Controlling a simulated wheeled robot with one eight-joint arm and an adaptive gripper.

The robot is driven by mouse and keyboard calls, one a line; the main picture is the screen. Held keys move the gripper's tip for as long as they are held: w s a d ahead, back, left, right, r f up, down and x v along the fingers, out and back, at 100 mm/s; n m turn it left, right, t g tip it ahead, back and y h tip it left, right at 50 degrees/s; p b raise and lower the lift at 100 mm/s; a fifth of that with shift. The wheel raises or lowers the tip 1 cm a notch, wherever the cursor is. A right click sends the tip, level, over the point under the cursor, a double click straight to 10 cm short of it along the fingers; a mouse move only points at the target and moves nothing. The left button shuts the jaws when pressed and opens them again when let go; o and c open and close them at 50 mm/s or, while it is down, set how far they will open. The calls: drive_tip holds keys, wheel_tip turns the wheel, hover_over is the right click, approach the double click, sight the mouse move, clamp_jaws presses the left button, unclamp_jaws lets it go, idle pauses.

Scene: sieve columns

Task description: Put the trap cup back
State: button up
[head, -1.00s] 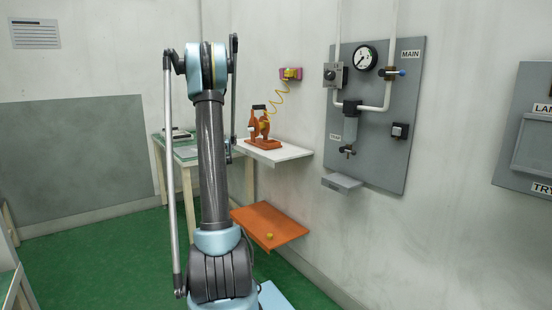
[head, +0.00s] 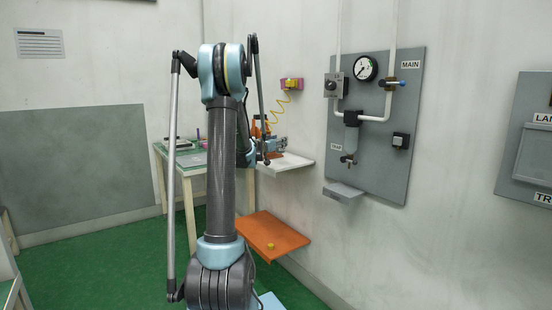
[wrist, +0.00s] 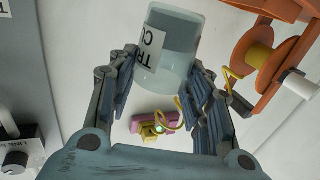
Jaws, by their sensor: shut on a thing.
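The trap cup (wrist: 178,36) is a clear cup with a white printed label, partly cut off, and shows tilted in the wrist view. My gripper (wrist: 163,62) is shut on it, one finger on each side. In the head view, my gripper (head: 279,144) is above the white shelf, left of the wall panel, and I cannot make out the cup there. The trap fitting (head: 351,107) is a black block on the grey panel beside the TRAP label (head: 336,148). A greyish body with a drain valve (head: 348,160) shows below it.
An orange stand (wrist: 252,62) is close to the cup on the right. A pink wall block (head: 291,84) has a yellow coiled cord. The grey panel (head: 390,175) carries a gauge and pipes; a small grey ledge (head: 343,195) juts below it. An orange shelf (head: 268,228) is lower.

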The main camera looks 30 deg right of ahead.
sight(278, 152)
drive_tip(key=shift+f, duration=2.85)
drive_tip(key=o, duration=0.9)
drive_tip(key=shift+o, duration=0.2)
